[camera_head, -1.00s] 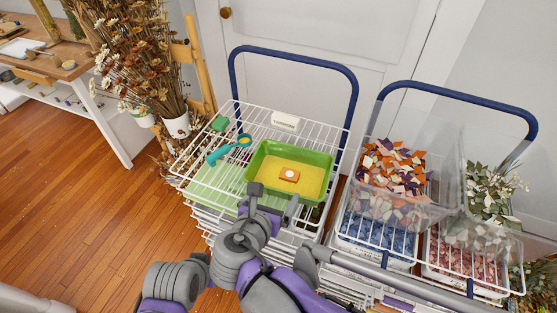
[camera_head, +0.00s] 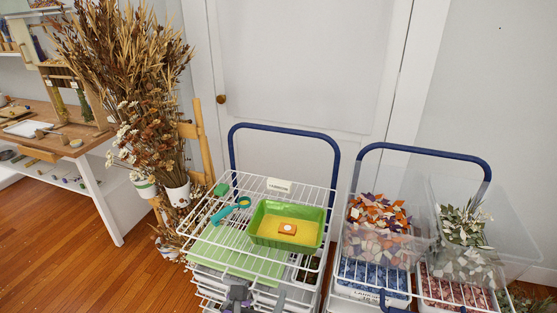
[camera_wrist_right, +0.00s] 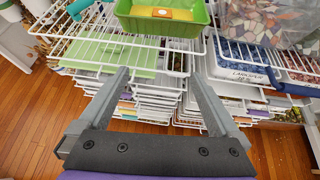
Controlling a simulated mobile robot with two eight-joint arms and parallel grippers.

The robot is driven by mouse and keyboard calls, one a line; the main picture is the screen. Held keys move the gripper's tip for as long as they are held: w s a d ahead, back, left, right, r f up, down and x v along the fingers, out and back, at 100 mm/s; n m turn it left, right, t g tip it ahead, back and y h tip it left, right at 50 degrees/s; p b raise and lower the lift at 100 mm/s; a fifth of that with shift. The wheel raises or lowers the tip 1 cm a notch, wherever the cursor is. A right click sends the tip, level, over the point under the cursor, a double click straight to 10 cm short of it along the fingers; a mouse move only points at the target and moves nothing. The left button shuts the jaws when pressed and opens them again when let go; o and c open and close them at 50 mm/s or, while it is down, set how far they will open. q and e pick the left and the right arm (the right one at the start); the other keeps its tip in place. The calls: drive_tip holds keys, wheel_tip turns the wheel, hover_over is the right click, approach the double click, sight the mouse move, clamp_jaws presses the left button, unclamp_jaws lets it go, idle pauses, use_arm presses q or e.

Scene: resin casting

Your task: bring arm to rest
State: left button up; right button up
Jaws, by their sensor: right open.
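My right gripper (camera_head: 254,299) shows at the bottom edge of the head view, in front of the left wire cart. In the right wrist view its two grey fingers (camera_wrist_right: 160,80) are spread apart with nothing between them. A green tray (camera_head: 259,238) with a yellow inside stands on the cart's top rack (camera_head: 215,213). A small orange block with a white top (camera_head: 287,229) sits in the tray. The tray also shows at the top of the right wrist view (camera_wrist_right: 160,27), beyond the fingertips. My left gripper is in neither view.
A second cart at the right carries clear bins of coloured chips (camera_head: 380,225). Dried flowers (camera_head: 135,100) stand left. Wooden floor (camera_head: 135,270) is open at lower left.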

use_arm(q)
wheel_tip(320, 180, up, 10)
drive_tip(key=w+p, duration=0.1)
drive_tip(key=p, duration=0.7)
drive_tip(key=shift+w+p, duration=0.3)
drive_tip(key=shift+p, duration=0.1)
use_arm(e)
drive_tip(key=s+d+m+g+y, duration=0.1)
drive_tip(key=s+d+m+g, duration=0.2)
drive_tip(key=s+d+m, duration=0.3)
drive_tip(key=s+d+f+m+g+y, duration=0.1)
drive_tip(key=s+d+m+g, duration=0.2)
drive_tip(key=d+m, duration=1.2)
drive_tip(key=s+m, duration=0.3)
drive_tip(key=m, duration=0.7)
drive_tip(key=shift+d+f+m+y, duration=0.2)
drive_tip(key=shift+f+m+y, duration=0.05)
drive_tip(key=shift+m+y, duration=0.15)
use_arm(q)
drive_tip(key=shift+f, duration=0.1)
